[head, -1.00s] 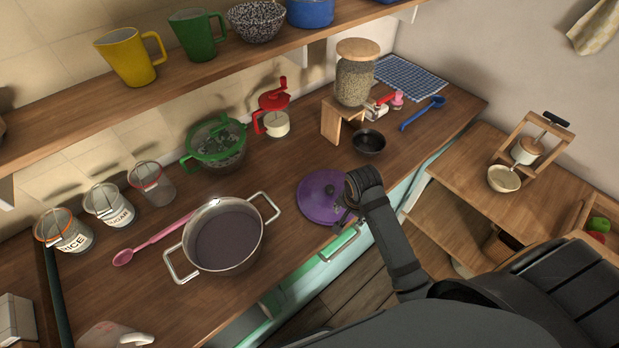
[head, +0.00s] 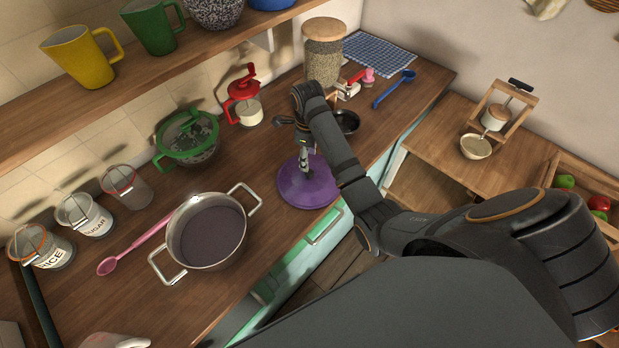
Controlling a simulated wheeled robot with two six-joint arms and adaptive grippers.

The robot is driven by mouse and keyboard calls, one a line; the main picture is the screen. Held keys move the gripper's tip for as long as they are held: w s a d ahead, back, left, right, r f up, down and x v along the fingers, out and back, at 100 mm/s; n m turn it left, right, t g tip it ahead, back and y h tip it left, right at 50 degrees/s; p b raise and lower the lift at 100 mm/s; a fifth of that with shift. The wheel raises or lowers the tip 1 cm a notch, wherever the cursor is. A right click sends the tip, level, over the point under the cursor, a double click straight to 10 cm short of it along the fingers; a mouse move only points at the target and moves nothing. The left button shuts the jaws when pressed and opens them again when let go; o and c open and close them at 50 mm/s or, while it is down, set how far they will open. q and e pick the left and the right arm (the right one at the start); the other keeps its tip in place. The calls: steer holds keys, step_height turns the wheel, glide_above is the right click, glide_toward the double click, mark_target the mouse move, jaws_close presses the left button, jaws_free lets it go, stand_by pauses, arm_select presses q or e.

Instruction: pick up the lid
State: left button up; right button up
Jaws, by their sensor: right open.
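The purple lid (head: 312,193) lies flat on the wooden counter, near its front edge and right of the pot. My right gripper (head: 305,162) is open and points down over the lid, in front of its far half. Its fingertips are small here, and I cannot tell whether they touch the lid or its knob. The knob is not clearly visible. An open steel pot (head: 208,232) with two handles stands to the left of the lid. My left gripper is not in view.
A dark bowl (head: 347,121) is partly hidden behind my right arm. A glass jar (head: 323,58) and a red grinder (head: 243,95) stand farther back. A green-rimmed colander (head: 188,138) and a pink spoon (head: 130,248) are to the left. A shelf overhangs the back.

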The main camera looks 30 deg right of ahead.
mark_target(310, 172)
step_height(310, 172, down, 3)
steer(key=shift+w+r, duration=0.1)
steer(key=f+p, duration=0.1)
steer(key=f, duration=0.2)
steer(key=f+p, duration=0.1)
steer(key=shift+d+f+p, duration=0.25)
steer(key=shift+f+p, duration=0.1)
steer(key=shift+f, duration=0.3)
jaws_close()
steer(key=shift+r, duration=0.1)
